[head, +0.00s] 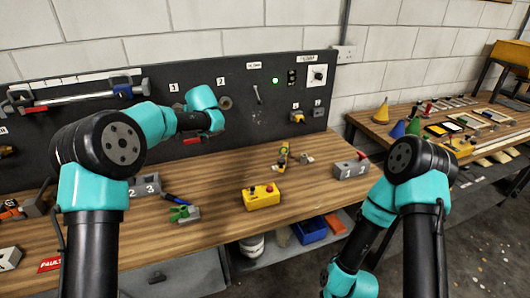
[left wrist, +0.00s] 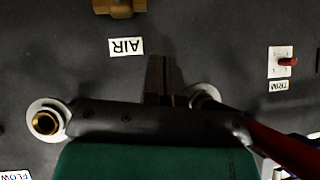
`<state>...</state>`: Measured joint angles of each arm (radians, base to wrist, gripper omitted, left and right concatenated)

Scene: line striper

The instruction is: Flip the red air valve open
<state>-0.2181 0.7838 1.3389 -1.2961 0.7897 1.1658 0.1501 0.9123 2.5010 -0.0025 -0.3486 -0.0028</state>
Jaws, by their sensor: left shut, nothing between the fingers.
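In the left wrist view, a red bar (left wrist: 285,148) slants out at the lower right from behind my gripper's dark body. It looks like the valve's lever, and a red piece (head: 193,141) shows under my left wrist in the head view. The valve's body and the lever's pivot are hidden. An AIR label (left wrist: 126,46), upside down here, is on the dark panel. My left gripper (left wrist: 166,78) is shut and empty, its fingers close to the panel. I cannot tell whether it touches the lever. In the head view its fingers are hidden by the wrist. My right gripper is not in view.
A round flange with a brass end (left wrist: 45,122) and a red TRIM toggle (left wrist: 287,61) flank the gripper. A brass fitting (left wrist: 120,6) is at the top. A yellow box (head: 261,196) and a green-handled part (head: 183,213) sit on the wooden bench (head: 225,215).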

